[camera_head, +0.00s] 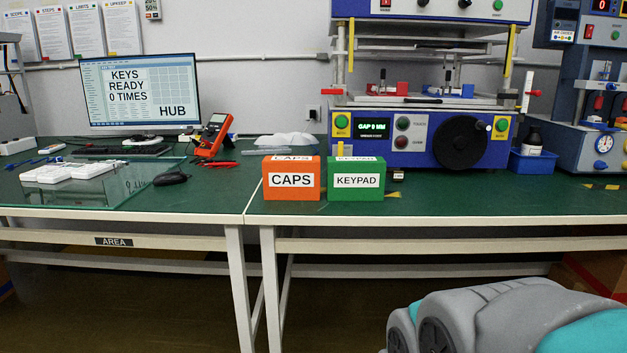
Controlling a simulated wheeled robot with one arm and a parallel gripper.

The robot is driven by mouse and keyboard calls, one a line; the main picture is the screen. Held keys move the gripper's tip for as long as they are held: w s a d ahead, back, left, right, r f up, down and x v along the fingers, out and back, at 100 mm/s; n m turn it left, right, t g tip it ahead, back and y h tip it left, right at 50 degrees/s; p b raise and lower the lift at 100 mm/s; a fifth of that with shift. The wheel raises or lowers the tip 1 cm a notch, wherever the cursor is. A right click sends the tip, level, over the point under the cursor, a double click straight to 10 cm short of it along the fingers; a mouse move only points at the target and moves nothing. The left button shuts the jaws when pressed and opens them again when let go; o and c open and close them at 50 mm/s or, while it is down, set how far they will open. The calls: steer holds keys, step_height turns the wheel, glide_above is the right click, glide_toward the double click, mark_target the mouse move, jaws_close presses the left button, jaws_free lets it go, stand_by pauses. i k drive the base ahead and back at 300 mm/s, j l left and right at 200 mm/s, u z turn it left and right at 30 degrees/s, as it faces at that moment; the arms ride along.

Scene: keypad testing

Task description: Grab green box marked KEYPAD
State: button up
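The green box marked KEYPAD (356,191) stands upright near the front edge of the green-topped table, its white label facing me. An orange box marked CAPS (291,190) stands just to its left with a small gap between them. My gripper is not in view. Only grey and teal parts of my arm show at the lower right, below and in front of the table, well apart from the green box.
A blue and white test machine (405,150) with a black dial stands behind the green box. Left are a monitor (140,92), an orange meter (213,136) and a white keypad (72,172) on a glass sheet. The tabletop (490,193) right of the box is largely clear.

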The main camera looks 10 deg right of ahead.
mark_target(350, 178)
steer(key=i+l+u, duration=0.15)
steer(key=l+u, duration=0.25)
steer(key=l, duration=0.2)
steer(key=l+u, duration=0.4)
steer(key=l, duration=0.2)
